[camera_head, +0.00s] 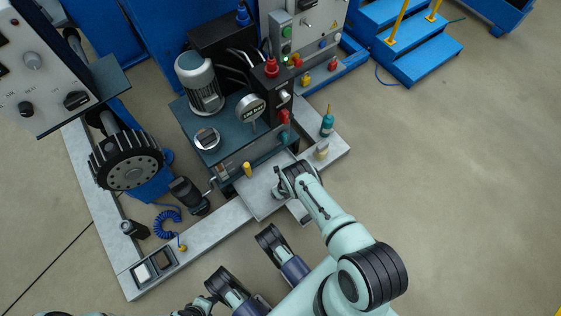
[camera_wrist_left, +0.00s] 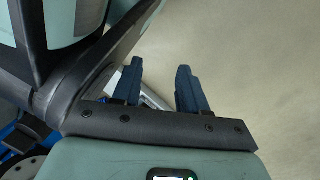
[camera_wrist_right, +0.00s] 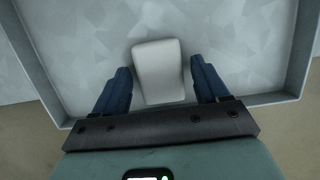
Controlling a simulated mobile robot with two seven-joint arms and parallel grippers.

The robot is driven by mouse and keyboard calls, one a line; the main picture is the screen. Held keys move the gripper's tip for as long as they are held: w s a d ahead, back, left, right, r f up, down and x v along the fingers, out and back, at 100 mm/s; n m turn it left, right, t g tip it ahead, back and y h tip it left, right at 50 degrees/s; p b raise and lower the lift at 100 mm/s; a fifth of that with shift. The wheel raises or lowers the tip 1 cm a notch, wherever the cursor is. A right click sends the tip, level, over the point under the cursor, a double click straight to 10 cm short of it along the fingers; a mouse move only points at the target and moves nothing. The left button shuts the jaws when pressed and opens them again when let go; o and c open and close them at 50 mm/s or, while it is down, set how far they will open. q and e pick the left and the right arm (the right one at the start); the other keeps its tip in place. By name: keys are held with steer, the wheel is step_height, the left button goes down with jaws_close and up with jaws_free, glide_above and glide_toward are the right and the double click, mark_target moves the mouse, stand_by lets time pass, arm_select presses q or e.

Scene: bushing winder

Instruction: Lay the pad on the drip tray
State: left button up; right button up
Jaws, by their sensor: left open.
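The drip tray (camera_head: 255,196) is a shallow grey metal tray at the front of the machine. In the right wrist view its floor (camera_wrist_right: 235,45) and raised rim fill most of the picture. A pale, rounded pad (camera_wrist_right: 158,72) appears over the tray floor, between the fingers of my right gripper (camera_wrist_right: 162,80). The fingers are apart, with a narrow gap visible on each side of the pad. In the head view my right wrist hides most of this spot. My left gripper (camera_wrist_left: 158,88) is open and empty, away from the tray.
A two-slot holder with a white block (camera_head: 142,272) and a brown block (camera_head: 163,259) sits at the lower left. A green bottle (camera_head: 327,124) and a small pale container (camera_head: 321,150) stand right of the tray. The motor (camera_head: 199,82) and gauge (camera_head: 250,110) rise behind. Open floor lies right.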

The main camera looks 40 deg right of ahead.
arm_select(q)
steer(key=shift+r, duration=0.1)
arm_select(e)
steer(key=shift+r, duration=0.1)
arm_select(q)
steer(key=w+d+r+t+p, duration=0.1)
steer(key=w+r+t+p, duration=0.2)
steer(key=w+r+p, duration=0.3)
arm_select(e)
steer(key=b+v, duration=0.1)
steer(key=v, duration=0.5)
steer(key=shift+r, duration=0.2)
arm_select(q)
steer(key=s+d+r+g+p, duration=0.1)
steer(key=s+d+r+p, duration=0.1)
steer(key=s+d+r, duration=0.1)
steer(key=shift+s+r+m+g+h+p, duration=0.3)
steer(key=shift+s+r+m+g+h, duration=0.15)
steer(key=shift+r, duration=0.25)
arm_select(e)
steer(key=shift+v, duration=2.8)
steer(key=shift+s, duration=0.1)
